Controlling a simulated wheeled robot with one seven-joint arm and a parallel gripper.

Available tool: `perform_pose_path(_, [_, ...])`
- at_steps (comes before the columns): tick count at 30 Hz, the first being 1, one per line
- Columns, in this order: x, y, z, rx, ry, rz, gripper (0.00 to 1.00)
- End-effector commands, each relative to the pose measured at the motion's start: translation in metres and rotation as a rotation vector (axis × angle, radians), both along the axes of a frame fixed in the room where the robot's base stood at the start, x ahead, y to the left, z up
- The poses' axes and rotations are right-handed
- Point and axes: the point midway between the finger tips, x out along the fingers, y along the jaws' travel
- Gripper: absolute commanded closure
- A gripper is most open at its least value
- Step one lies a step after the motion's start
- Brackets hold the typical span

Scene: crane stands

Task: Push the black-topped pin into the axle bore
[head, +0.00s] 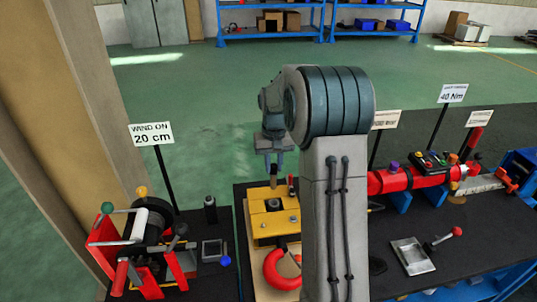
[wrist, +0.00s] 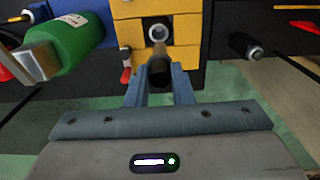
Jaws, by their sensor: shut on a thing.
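My gripper (head: 273,160) is shut on the black-topped pin, just beyond the yellow block in the head view. The pin (head: 274,178) has a brownish shaft that hangs down from the fingers. In the wrist view the pin's black top (wrist: 159,73) sits between the fingertips of my gripper (wrist: 159,84), and its shaft points at the block. The yellow block (wrist: 187,57) has a round axle bore (wrist: 160,33) with a light metal rim. The bore also shows dark in the head view (head: 273,205). The pin's tip looks just short of the bore and outside it.
A red winch (head: 128,262) stands to the left and a red cylinder (head: 400,180) to the right. In the wrist view a green rounded object (wrist: 75,42) is left of the block.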

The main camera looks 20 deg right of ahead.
Motion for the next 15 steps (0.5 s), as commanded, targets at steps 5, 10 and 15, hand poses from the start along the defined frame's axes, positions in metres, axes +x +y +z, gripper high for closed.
perform_pose_path(5, [-0.0006, -0.0030, 0.0005, 0.000, -0.001, -0.005, 1.00])
perform_pose_path(10, [-0.0006, -0.0037, 0.0005, 0.000, -0.001, -0.009, 1.00])
perform_pose_path(15, [-0.0010, -0.0025, 0.0020, -0.001, -0.001, -0.049, 1.00])
